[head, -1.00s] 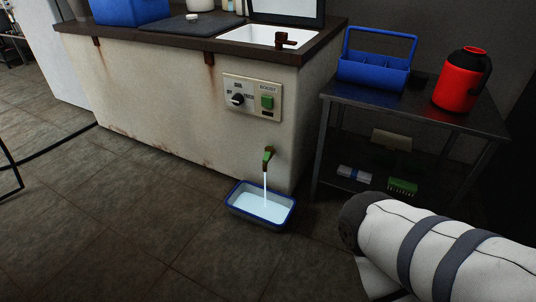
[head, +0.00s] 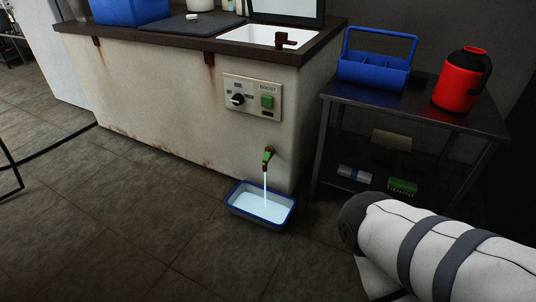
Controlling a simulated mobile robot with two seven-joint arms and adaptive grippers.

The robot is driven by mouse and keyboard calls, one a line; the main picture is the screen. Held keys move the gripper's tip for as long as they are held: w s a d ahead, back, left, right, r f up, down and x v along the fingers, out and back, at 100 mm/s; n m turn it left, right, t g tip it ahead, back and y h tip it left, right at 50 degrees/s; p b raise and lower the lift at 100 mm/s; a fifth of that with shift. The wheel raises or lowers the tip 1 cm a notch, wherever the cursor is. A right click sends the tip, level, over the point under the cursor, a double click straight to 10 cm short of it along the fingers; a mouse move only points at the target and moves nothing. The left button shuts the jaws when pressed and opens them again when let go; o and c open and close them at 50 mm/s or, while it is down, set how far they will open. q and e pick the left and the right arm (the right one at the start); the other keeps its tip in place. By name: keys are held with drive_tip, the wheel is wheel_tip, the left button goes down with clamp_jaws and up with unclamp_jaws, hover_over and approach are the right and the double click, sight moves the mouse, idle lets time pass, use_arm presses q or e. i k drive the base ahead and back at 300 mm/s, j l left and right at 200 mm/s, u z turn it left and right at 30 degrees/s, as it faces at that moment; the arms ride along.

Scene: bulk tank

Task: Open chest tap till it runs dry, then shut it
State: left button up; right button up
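The chest tap (head: 268,157) is a small tap with a green handle low on the front of the rusty cream chest (head: 180,105). A pale stream (head: 265,184) runs from it, so it is open. The stream falls into a blue-rimmed tray (head: 235,207) on the floor, which holds pale liquid. My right arm comes in at the lower right, well apart from the tap, and its gripper is not visible. My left arm and gripper are not in view.
A control panel (head: 252,98) with a knob and a green switch is above the tap. A dark metal table (head: 420,113) at the right bears a blue caddy (head: 372,75) and a red flask (head: 461,80). The floor (head: 110,220) in front is mostly clear.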

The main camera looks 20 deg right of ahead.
sight(269, 150)
drive_tip(key=i+j+u, duration=0.1)
drive_tip(key=i+j, duration=0.45)
drive_tip(key=i+l, duration=0.45)
drive_tip(key=i, duration=0.05)
